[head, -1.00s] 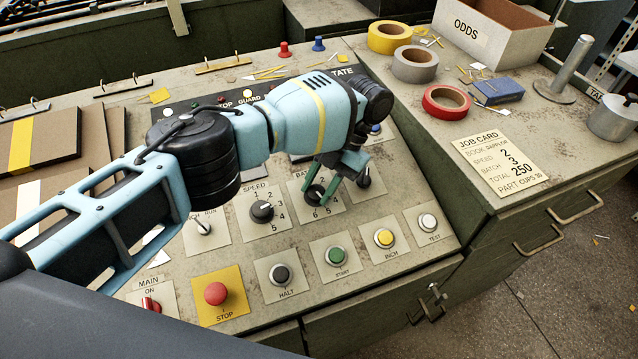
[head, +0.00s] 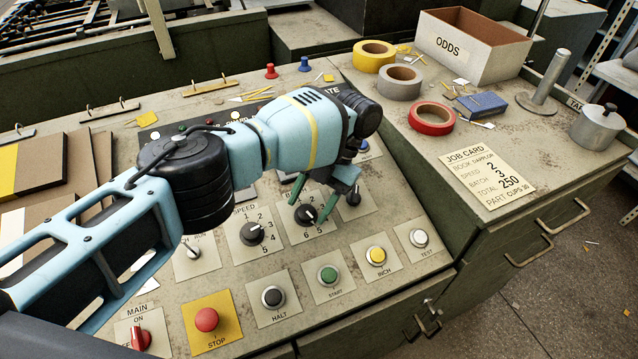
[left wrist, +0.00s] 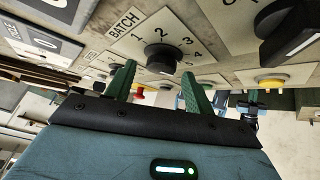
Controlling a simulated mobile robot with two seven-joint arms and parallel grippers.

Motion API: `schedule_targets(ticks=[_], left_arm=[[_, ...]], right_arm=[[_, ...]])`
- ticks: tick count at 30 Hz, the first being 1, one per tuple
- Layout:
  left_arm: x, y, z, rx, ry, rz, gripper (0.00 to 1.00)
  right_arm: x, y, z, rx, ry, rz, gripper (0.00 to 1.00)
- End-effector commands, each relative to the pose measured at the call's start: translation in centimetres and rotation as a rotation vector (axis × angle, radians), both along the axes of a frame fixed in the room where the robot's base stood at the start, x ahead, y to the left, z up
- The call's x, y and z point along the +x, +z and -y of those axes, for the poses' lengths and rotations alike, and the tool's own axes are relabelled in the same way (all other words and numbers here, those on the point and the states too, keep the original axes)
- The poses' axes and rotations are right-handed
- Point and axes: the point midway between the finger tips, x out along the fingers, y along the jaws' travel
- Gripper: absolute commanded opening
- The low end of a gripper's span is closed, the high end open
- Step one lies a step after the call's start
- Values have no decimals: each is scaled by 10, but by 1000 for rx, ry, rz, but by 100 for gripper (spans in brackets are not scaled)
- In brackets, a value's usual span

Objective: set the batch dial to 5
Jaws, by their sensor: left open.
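The batch dial (head: 304,214) is a black round knob on a pale plate with printed numbers, in the middle of the sloping panel. It also shows in the left wrist view (left wrist: 161,57), with BATCH and 1 to 5 printed around it. In the head view its pale mark faces lower right, seemingly near the 5; the exact number is hard to read. My left gripper (head: 311,203) has green fingers, open on either side of the dial. In the wrist view the dial shows beyond and between the fingertips (left wrist: 160,78), apparently clear of them. My right gripper is not in view.
The speed dial (head: 252,233) is left of the batch dial, and another knob (head: 352,196) is close on the right. The start button (head: 328,275), halt button (head: 272,297) and red stop button (head: 206,320) lie in front. The job card (head: 487,178) reads batch 3.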

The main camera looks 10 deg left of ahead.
Motion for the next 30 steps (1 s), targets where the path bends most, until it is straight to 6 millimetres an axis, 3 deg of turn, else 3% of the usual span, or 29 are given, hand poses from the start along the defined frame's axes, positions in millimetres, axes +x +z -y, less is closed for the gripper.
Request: schedule_targets(ticks=[11, 21, 30], left_arm=[[20, 36, 15, 1, 2, 8, 53], [27, 43, 21, 1, -9, -1, 53], [30, 53, 23, 0, -2, 2, 53]], right_arm=[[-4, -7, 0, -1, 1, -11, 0], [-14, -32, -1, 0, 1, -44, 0], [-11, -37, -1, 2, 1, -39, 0]])
